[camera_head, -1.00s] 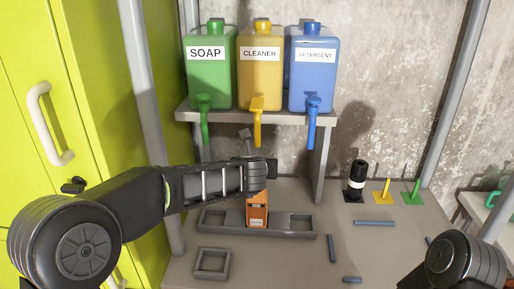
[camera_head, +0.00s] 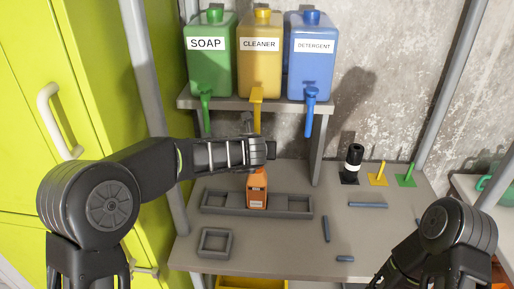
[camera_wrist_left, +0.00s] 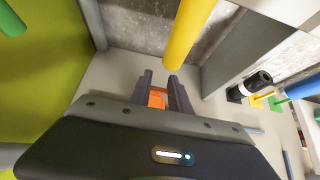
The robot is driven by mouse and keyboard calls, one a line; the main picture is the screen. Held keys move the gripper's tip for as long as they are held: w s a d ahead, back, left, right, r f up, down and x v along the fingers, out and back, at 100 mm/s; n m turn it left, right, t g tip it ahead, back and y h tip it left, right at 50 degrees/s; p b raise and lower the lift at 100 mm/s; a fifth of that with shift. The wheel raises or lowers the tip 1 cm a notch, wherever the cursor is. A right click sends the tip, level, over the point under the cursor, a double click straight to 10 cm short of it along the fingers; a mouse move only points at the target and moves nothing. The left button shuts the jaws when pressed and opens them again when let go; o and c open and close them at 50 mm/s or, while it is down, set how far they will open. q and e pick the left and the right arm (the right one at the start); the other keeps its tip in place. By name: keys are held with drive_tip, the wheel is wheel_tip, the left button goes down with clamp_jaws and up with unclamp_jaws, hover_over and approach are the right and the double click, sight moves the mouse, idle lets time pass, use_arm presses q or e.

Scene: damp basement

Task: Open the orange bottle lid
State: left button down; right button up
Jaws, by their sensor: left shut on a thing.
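The orange bottle (camera_head: 257,192) stands upright in the middle of the grey holder (camera_head: 225,203) on the table. My left gripper (camera_head: 263,152) is over the bottle's top, coming in from the left. It is shut on the bottle's lid, which the gripper hides in the head view. In the left wrist view, the orange of the bottle (camera_wrist_left: 158,98) shows between the two dark fingers (camera_wrist_left: 161,80). My right arm shows at the lower right, but its gripper is out of view.
Soap (camera_head: 210,60), cleaner (camera_head: 260,65) and detergent (camera_head: 311,65) dispensers stand on a shelf (camera_head: 285,104) behind my left gripper, their spouts hanging down close by. A black bottle (camera_head: 353,161) stands back right. Small grey bars (camera_head: 368,205) and a square frame (camera_head: 215,243) lie on the table.

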use_arm(q)
drive_tip(key=c, duration=1.2)
unclamp_jaws()
drive_tip(key=b+v, duration=0.1)
drive_tip(key=v, duration=0.6)
drive_tip(key=shift+s+r, duration=0.2)
drive_tip(key=shift+s, duration=0.1)
